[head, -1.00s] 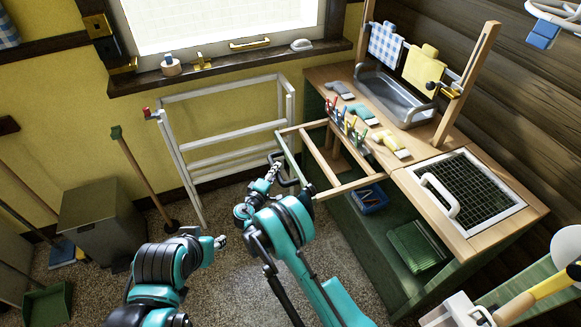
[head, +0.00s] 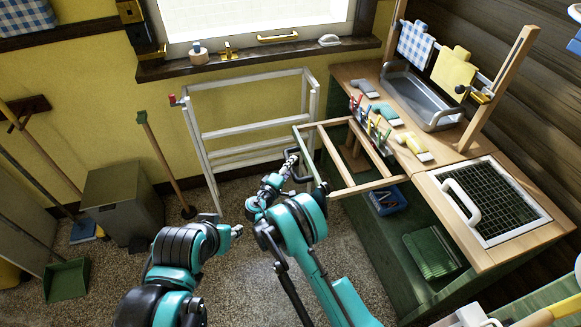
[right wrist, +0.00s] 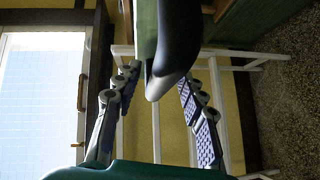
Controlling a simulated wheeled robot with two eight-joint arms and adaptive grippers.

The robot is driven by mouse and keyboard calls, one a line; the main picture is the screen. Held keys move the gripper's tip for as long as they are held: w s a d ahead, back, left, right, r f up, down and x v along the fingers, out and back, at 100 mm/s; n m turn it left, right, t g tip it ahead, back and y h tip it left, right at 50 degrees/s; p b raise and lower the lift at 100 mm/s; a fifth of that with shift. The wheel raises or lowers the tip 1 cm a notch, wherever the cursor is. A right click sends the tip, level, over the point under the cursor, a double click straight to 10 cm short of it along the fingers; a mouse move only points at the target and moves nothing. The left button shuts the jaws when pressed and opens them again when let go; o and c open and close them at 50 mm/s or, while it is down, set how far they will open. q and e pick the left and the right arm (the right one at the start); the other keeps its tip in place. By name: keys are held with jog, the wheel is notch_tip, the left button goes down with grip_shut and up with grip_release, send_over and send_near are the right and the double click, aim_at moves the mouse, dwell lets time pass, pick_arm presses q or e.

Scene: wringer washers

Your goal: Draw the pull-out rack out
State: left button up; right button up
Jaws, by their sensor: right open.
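The pull-out rack is a light wooden frame with crossbars (head: 322,157) and a green front. It sticks out to the left from under the counter. Its dark handle (head: 297,166) is on the front; a dark curved piece, seemingly this handle, shows in the right wrist view (right wrist: 177,75). My right gripper (head: 291,163) is at the handle. In the right wrist view its fingers (right wrist: 160,105) are spread on either side of the dark piece, with gaps; contact is not visible. My left gripper (head: 238,230) is low, left of the right arm, apart from the rack; its jaws are too small to read.
A white drying frame (head: 250,133) stands behind the rack by the wall. The counter (head: 432,175) carries a sink (head: 425,98), brushes and a mesh panel (head: 495,200). A bin (head: 120,205) and a broom stand at left. Speckled floor lies between.

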jog(key=v, duration=0.7)
jog(key=shift+s, duration=0.25)
jog(key=shift+a+f, duration=0.1)
jog(key=shift+a, duration=0.05)
